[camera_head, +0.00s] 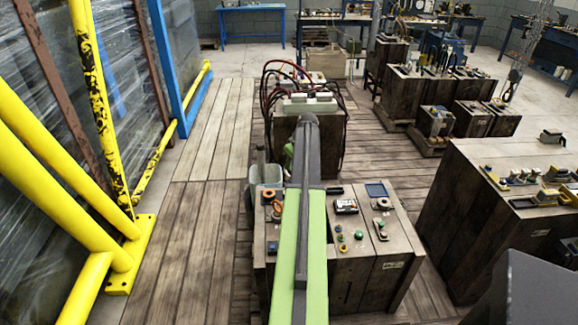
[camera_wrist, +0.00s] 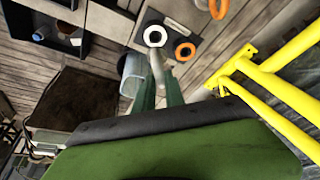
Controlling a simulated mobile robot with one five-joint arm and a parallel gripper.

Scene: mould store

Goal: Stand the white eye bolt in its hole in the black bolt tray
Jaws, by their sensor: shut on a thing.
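The white eye bolt (camera_wrist: 155,37) shows in the wrist view, its ring beyond my fingertips and its pale shank running back between them. My gripper (camera_wrist: 159,84) has its two green fingers shut on the bolt. The ring overlaps the black bolt tray (camera_wrist: 171,34) in the picture. I cannot tell the height between them. An orange eye bolt (camera_wrist: 185,51) stands at the tray's near edge. The tray's holes are not clear. In the head view the tray (camera_head: 262,203) is on the left of the nearest wooden crate, and my arm hides the white bolt.
A grey bucket (camera_wrist: 132,72) is close left of my fingers. A yellow rail post (camera_wrist: 262,72) stands to the right. The crate top (camera_head: 335,235) holds a meter (camera_head: 346,206), a blue-lined tray (camera_head: 377,190) and small green parts. A crate with hoses (camera_head: 325,140) stands behind.

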